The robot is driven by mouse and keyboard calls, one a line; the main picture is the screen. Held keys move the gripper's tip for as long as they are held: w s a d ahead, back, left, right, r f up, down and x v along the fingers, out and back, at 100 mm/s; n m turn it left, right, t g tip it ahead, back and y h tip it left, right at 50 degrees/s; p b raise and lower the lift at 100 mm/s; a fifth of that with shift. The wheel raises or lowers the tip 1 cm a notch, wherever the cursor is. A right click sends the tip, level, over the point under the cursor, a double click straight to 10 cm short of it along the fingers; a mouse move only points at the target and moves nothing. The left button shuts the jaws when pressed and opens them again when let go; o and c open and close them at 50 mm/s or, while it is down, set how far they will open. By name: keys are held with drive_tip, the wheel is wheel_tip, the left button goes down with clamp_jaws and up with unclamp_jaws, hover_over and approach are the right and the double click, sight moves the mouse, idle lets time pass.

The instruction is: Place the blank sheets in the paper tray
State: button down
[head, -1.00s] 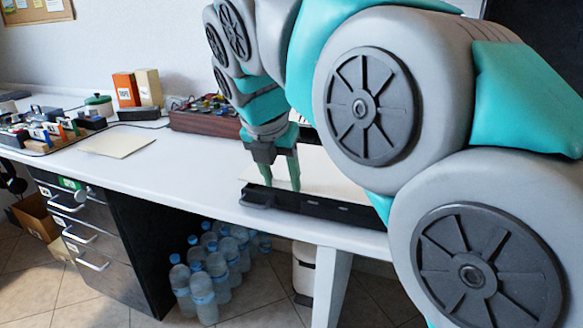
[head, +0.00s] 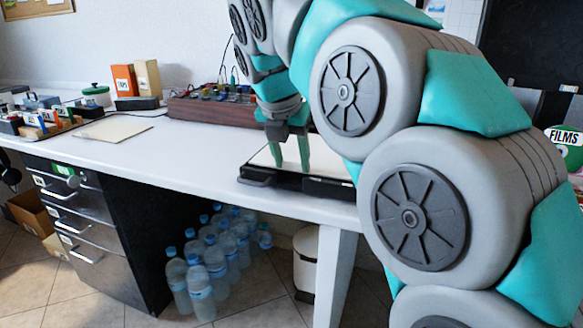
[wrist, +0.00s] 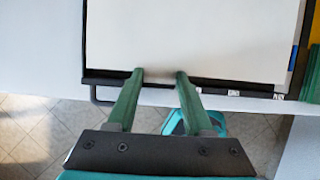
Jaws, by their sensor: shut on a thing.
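The blank sheets (head: 329,164) show as a broad white surface inside the black paper tray (head: 278,181) on the desk. In the wrist view the sheets (wrist: 190,36) fill most of the upper middle, bordered by the tray's dark rim (wrist: 235,84). My gripper (head: 291,166) points down at the near edge of the sheets. The exact contact is too small to make out, and my arm hides the tray's right end.
A beige sheet or folder (head: 113,128) lies on the desk at the left. A brown box of small parts (head: 213,110) stands behind the tray. Orange and cream boxes (head: 136,80) stand at the back. Water bottles (head: 215,260) and a white bin (head: 306,258) are under the desk.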

drive_tip(key=shift+f+p, duration=0.5)
drive_tip(key=shift+c, duration=1.4)
unclamp_jaws()
drive_tip(key=shift+r+b, duration=0.15)
drive_tip(key=shift+b, duration=0.15)
drive_tip(key=shift+r, duration=0.2)
drive_tip(key=p+v, duration=0.3)
drive_tip(key=v, duration=0.9)
drive_tip(key=shift+r+p, duration=0.3)
drive_tip(key=shift+w, duration=0.15)
